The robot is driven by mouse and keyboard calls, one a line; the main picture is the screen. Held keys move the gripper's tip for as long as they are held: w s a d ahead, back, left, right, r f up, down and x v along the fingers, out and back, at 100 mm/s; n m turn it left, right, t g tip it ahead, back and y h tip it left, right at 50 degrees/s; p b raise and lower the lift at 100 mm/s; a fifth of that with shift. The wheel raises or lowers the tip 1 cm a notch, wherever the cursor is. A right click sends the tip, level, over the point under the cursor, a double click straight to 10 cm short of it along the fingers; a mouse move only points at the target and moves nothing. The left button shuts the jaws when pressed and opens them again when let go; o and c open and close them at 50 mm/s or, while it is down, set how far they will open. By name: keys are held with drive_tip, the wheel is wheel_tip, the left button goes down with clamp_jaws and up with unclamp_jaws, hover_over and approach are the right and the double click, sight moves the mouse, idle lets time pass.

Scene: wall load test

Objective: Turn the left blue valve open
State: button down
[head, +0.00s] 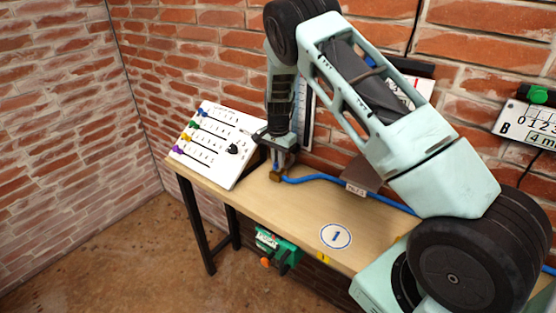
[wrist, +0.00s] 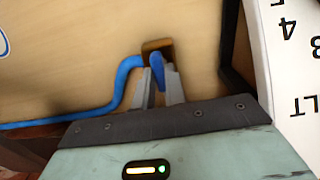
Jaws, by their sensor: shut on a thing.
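The left blue valve stands on the wooden bench. Its brass body (head: 275,176) shows below my gripper (head: 278,160) in the head view, with a blue hose (head: 318,179) running right from it. In the wrist view, the blue handle (wrist: 157,70) sits between the two grey fingers of my gripper (wrist: 160,82), in front of the brass body (wrist: 154,46). My gripper is shut on the handle. The fingers cover part of the handle, and its exact angle is hard to tell.
A white panel (head: 214,145) with coloured sliders stands close to the left of my gripper. A dark plate (head: 360,174) with a label stands to the right by the hose. A brick wall (head: 185,70) is behind. The bench front (head: 290,222) is clear near a round blue-marked disc (head: 336,236).

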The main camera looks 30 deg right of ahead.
drive_tip(key=shift+n, duration=0.3)
drive_tip(key=n+b, duration=0.2)
drive_tip(key=n, duration=0.2)
drive_tip(key=shift+f, duration=0.1)
drive_tip(key=n+b, duration=0.1)
drive_tip(key=n, duration=0.3)
drive_tip(key=shift+b, duration=0.35)
drive_tip(key=n, duration=0.5)
drive_tip(key=shift+b, duration=0.4)
drive_tip(key=shift+n, duration=2)
drive_tip(key=c, duration=1.4)
unclamp_jaws()
drive_tip(key=shift+c, duration=0.2)
drive_tip(key=shift+r, duration=0.2)
